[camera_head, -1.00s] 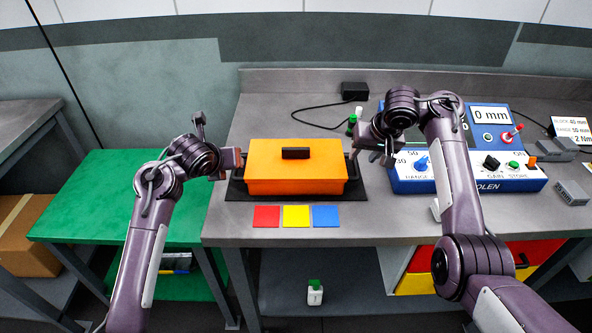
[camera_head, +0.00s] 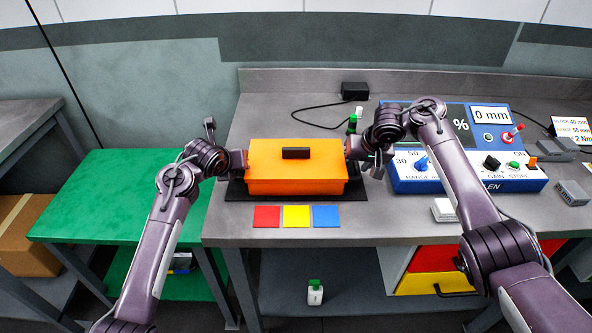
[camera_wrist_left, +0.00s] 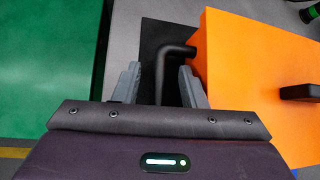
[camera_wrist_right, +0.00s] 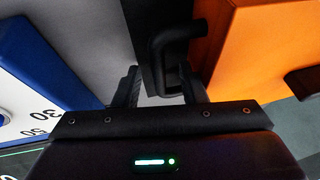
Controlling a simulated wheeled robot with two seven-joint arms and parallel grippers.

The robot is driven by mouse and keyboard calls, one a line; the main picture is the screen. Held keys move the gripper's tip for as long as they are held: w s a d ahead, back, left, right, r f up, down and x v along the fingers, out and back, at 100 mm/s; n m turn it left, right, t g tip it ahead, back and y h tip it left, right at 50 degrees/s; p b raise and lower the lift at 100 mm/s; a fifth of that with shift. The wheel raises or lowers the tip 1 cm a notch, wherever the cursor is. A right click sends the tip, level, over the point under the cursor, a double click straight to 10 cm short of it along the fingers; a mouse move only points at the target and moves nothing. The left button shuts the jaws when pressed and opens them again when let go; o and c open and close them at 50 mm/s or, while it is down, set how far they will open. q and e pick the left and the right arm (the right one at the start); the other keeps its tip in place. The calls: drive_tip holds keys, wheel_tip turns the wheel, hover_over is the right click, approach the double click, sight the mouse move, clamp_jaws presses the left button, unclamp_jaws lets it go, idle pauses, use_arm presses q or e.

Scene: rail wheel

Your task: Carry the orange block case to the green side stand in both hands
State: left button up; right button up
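The orange block case (camera_head: 297,173) sits on a dark mat (camera_head: 237,189) on the grey bench, with a black handle on its lid. My left gripper (camera_head: 241,163) is at its left side; in the left wrist view the fingers (camera_wrist_left: 162,84) are apart, with the black side handle (camera_wrist_left: 172,58) between them. My right gripper (camera_head: 352,150) is at its right side; in the right wrist view the fingers (camera_wrist_right: 161,90) are apart around the other black side handle (camera_wrist_right: 172,45). The green side stand (camera_head: 120,200) is at the left, its top bare.
Red, yellow and blue squares (camera_head: 297,216) lie in front of the case. A blue instrument box (camera_head: 465,180) stands right of it, beside my right arm. Small green-capped bottles (camera_head: 352,124) stand behind the right gripper. A cardboard box (camera_head: 30,240) is at far left.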

use_arm(q)
clamp_jaws()
use_arm(e)
clamp_jaws()
use_arm(q)
drive_tip(key=shift+w+r, duration=0.15)
drive_tip(key=shift+r, duration=0.15)
use_arm(e)
drive_tip(key=shift+w+r, duration=0.15)
drive_tip(key=shift+r, duration=0.1)
use_arm(q)
drive_tip(key=shift+r+p, duration=0.1)
drive_tip(key=shift+p, duration=0.2)
use_arm(e)
drive_tip(key=shift+r, duration=0.1)
